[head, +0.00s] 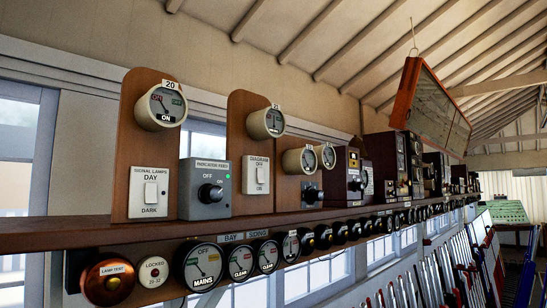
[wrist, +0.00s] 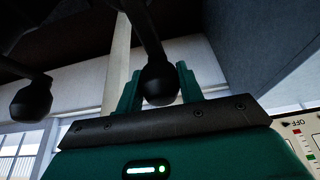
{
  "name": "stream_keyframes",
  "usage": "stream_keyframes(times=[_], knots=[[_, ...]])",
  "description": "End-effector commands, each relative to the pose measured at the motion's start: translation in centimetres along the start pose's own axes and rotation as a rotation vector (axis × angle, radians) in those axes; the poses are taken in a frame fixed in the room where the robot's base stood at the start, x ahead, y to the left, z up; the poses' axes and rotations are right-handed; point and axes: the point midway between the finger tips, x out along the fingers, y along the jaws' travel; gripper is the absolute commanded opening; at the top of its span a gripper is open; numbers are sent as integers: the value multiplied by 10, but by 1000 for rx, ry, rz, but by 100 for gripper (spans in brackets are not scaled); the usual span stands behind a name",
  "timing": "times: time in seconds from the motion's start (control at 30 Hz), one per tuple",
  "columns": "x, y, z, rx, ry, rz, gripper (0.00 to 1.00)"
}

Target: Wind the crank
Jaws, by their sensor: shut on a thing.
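In the wrist view, a dark crank arm ending in a rounded black knob (wrist: 158,86) hangs down from the upper edge. My gripper (wrist: 157,74) has its two green fingers on either side of this knob and is shut on it. The crank's hub is hidden or out of the picture. The head view does not show my gripper, and I cannot pick out the crank there.
A second black knob (wrist: 31,101) hangs to the left in the wrist view. In the head view, a wooden shelf (head: 98,236) carries dials, switches and instrument boxes. A row of levers (head: 480,255) stands at lower right. A tilted framed board (head: 432,105) hangs above.

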Motion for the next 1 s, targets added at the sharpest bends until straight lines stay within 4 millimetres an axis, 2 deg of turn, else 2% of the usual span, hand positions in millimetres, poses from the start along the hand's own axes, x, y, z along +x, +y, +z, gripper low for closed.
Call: stream_keyframes(times=[0.53,0.57,0.7,0.73,1.0], knots=[[0,-23,7,-1,2,0,6],[-2,-23,6,0,1,0,43],[-2,-22,6,0,0,0,70],[-2,-22,6,-1,0,0,73],[-2,-23,6,-1,-1,0,73]])
